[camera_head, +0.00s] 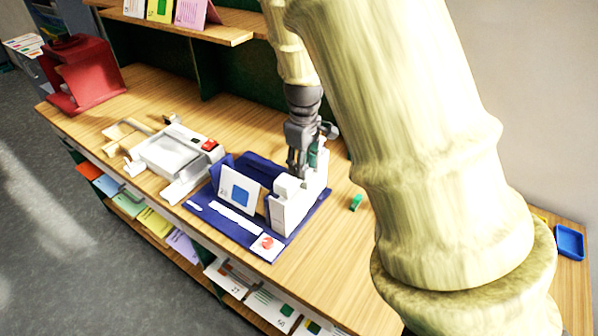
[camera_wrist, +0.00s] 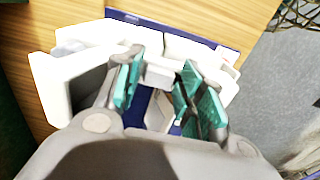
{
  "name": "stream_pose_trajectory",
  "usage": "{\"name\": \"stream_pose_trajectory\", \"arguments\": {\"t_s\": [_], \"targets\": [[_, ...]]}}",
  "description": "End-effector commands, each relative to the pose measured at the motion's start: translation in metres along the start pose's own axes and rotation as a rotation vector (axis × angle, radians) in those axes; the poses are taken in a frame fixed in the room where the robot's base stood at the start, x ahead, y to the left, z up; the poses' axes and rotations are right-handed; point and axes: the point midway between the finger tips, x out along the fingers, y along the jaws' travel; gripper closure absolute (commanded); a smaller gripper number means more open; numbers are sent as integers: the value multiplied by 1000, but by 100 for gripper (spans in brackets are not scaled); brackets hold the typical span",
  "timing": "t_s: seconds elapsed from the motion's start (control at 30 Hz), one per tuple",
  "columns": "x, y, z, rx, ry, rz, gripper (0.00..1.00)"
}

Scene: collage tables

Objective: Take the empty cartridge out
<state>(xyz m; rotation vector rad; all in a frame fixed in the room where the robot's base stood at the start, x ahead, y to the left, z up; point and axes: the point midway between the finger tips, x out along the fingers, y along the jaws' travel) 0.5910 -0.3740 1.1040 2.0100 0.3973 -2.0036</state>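A white device (camera_head: 292,208) stands upright on a dark blue board (camera_head: 237,231). My gripper (camera_head: 303,170) is over the top of the device, pointing down. In the wrist view, the teal-padded fingers of my gripper (camera_wrist: 160,76) are apart. A small white block (camera_wrist: 159,72) shows between the fingertips, with the white device (camera_wrist: 70,82) around and behind it. I cannot tell whether this block is the empty cartridge, or whether the pads touch it. A small green piece (camera_head: 356,202) lies on the table right of the board.
A white card with a blue square (camera_head: 239,192) stands beside the device. A grey-white machine with a red button (camera_head: 178,153) is to its left on the wooden table (camera_head: 335,236). A red stand (camera_head: 84,75) is at the far left, a blue tray (camera_head: 569,242) at the far right.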

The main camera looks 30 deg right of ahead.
Motion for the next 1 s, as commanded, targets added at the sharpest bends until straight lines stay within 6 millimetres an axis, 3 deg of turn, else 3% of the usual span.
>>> {"name": "stream_pose_trajectory", "arguments": {"t_s": [0.07,0.27,0.67,1.0], "targets": [[0,0,0,0,0,0,61],[0,0,0,-1,0,0,94],[-4,0,0,-1,1,0,94],[-44,0,-1,-3,3,2,94]]}}
